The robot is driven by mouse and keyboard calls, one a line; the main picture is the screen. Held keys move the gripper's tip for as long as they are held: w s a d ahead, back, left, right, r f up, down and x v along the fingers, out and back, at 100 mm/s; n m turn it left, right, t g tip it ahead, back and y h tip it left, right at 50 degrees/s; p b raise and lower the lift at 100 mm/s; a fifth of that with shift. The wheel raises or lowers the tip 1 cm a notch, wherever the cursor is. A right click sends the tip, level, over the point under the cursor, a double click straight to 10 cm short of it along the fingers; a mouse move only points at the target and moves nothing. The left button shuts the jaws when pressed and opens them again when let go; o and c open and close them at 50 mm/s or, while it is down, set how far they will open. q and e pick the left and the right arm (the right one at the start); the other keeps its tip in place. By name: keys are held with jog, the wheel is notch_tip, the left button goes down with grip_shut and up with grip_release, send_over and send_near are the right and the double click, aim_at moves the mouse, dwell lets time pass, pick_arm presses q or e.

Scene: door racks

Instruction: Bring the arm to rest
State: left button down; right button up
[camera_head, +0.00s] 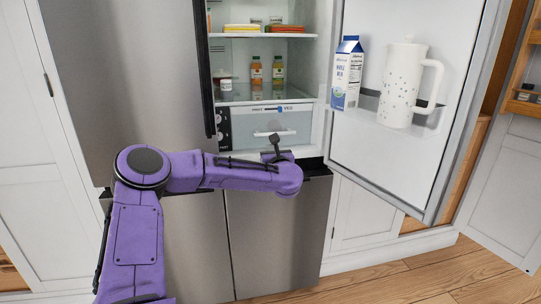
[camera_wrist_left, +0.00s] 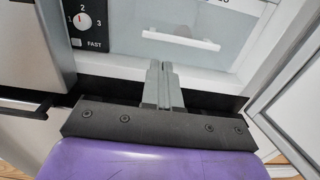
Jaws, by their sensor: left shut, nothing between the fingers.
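My left arm (camera_head: 215,170) is purple and reaches across the front of the open fridge. My left gripper (camera_head: 274,142) is at the lower front of the fridge, before the drawer (camera_head: 290,123) with a white handle. In the left wrist view the left gripper (camera_wrist_left: 163,68) has its two grey fingers together with nothing between them. The fingertips point at the drawer front, below its white handle (camera_wrist_left: 181,40); whether they touch it I cannot tell. My right gripper is not in view.
The fridge door (camera_head: 400,150) stands open at the right, with a milk carton (camera_head: 347,73) and a white pitcher (camera_head: 405,85) in its rack. Shelves hold bottles (camera_head: 257,71) and a jar (camera_head: 226,85). Another door (camera_head: 510,190) stands at the far right. The wooden floor (camera_head: 440,275) at lower right is clear.

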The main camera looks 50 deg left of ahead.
pick_arm(q)
jog(key=shift+s+d, duration=0.3)
jog(key=shift+d, duration=0.1)
jog(key=w+d+f+m+t+h+p, duration=0.1)
jog(key=d+f+m+t+h, duration=0.15)
jog(key=d+f+m, duration=0.55)
jog(key=w+d+f+m+t+h+p, duration=0.15)
jog(key=d+m+h, duration=0.35)
jog(key=m, duration=0.6)
jog(key=s+d+f+m+g+h+p, duration=0.1)
jog(key=s+d+f+m, duration=0.2)
jog(key=d+f+m, duration=0.25)
jog(key=s+d+f+m+g+h, duration=0.1)
jog(key=s+d+f+m, duration=0.25)
jog(key=f, duration=0.25)
jog(key=s+d+f+m+g+h+p, duration=0.25)
jog(key=s+d+f+m, duration=0.25)
jog(key=s+f+m, duration=0.5)
jog(key=s+d+f+m+g+p, duration=0.1)
jog(key=s+f+g, duration=0.1)
jog(key=s, duration=0.9)
jog(key=s+d+f+m+g+p, duration=0.1)
jog(key=s+f+m+g, duration=0.1)
jog(key=s, duration=0.8)
jog(key=shift+s+f+g, duration=0.4)
jog(key=shift+f+g, duration=0.2)
jog(key=shift+g, duration=0.05)
